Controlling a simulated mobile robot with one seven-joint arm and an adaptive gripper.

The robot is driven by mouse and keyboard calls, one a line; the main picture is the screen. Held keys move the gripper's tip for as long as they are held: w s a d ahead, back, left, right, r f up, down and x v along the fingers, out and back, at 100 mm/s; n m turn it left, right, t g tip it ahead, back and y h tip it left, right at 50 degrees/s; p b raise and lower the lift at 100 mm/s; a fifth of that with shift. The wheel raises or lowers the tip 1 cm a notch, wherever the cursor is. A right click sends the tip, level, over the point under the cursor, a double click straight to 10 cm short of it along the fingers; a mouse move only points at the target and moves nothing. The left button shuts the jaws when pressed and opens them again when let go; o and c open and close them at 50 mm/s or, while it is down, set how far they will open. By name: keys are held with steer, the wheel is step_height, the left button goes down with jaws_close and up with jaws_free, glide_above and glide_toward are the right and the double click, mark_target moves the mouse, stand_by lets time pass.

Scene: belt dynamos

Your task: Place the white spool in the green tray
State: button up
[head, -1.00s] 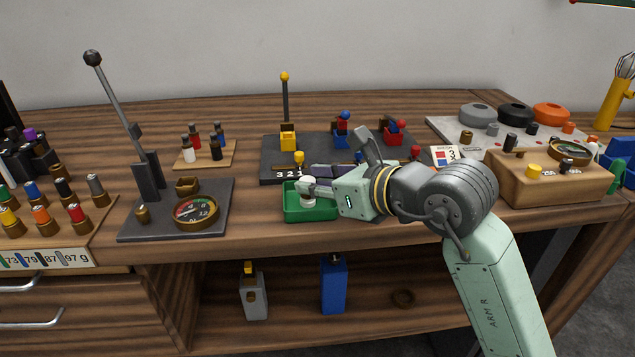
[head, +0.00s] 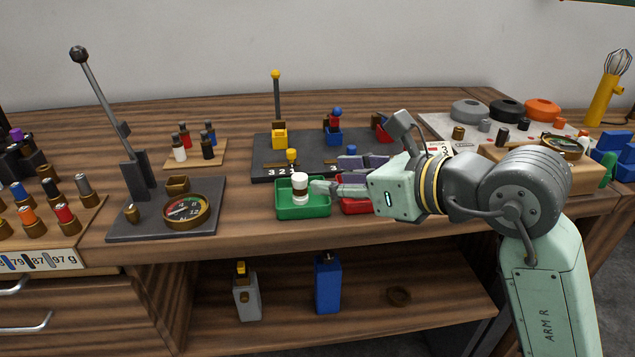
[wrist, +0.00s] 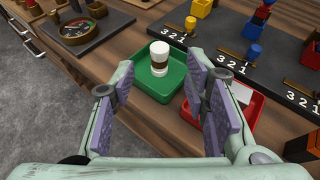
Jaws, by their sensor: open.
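The white spool (head: 300,187), white with a brown band, stands upright in the green tray (head: 285,213) on the bench. In the wrist view the spool (wrist: 159,57) stands inside the green tray (wrist: 150,84), beyond my fingers and touching neither. My gripper (head: 330,172) is to the right of the spool in the head view, apart from it. In the wrist view my gripper (wrist: 165,95) has its two purple-padded fingers spread wide with nothing between them.
A red tray (head: 355,207) sits right of the green tray, partly under my gripper. A dark board (head: 262,165) with coloured blocks stands behind. A gauge plate (head: 145,225) with a tall lever is to the left. A wooden box (head: 590,180) stands at the right.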

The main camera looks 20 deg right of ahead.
steer(key=v, duration=0.5)
steer(key=shift+b, duration=0.35)
